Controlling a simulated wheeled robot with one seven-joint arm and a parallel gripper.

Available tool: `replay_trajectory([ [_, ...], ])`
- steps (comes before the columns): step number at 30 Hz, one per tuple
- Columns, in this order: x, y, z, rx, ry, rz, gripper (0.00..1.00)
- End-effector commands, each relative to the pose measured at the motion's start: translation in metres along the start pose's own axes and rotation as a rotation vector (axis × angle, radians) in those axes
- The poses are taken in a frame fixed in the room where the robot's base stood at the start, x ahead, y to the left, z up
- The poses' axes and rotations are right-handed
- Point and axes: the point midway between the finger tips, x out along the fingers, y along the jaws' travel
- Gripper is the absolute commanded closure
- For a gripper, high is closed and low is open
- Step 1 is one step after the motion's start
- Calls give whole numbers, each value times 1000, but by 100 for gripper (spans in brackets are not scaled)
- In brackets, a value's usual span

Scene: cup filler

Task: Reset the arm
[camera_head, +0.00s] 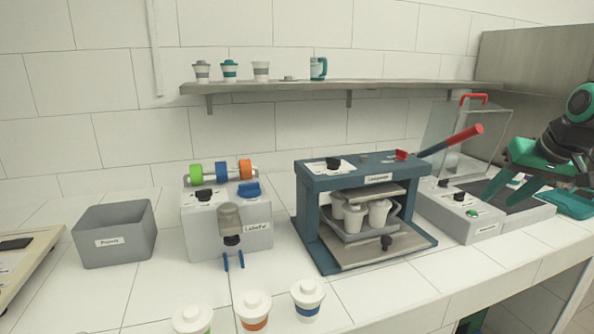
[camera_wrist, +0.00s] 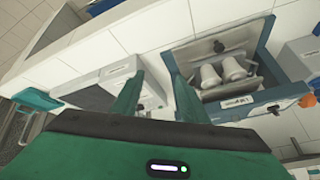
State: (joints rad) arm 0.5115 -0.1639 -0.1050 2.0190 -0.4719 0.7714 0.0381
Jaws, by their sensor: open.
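My gripper (camera_head: 505,197) is at the far right of the head view, above the grey station with a dark recessed top. Its green fingers point down and to the left. In the wrist view the two fingers of my gripper (camera_wrist: 154,76) stand apart with no object between them. The rest of my arm is mostly cut off by the right edge of the head view.
A blue press machine (camera_head: 315,220) with several white cups inside stands at centre; it also shows in the wrist view (camera_wrist: 262,104). Its red-tipped lever (camera_head: 450,141) and a clear panel (camera_head: 440,128) rise near my gripper. Lidded cups (camera_head: 308,300) stand at the front.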

Motion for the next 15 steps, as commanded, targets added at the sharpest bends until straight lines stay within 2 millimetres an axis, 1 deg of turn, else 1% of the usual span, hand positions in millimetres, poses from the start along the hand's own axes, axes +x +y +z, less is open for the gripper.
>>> replay_trajectory([
  [1,1,-1,35,31,-52,24,60],
  [2,2,1,54,52,-81,41,60],
  [3,2,4,81,78,-122,63,60],
  [5,2,7,120,117,-182,92,60],
  [6,2,10,146,143,-222,112,60],
  [8,0,13,185,178,-280,139,60],
  [9,-1,15,209,201,-316,156,60],
  [12,-5,19,262,246,-396,192,60],
  [15,-9,23,301,282,-455,220,60],
])
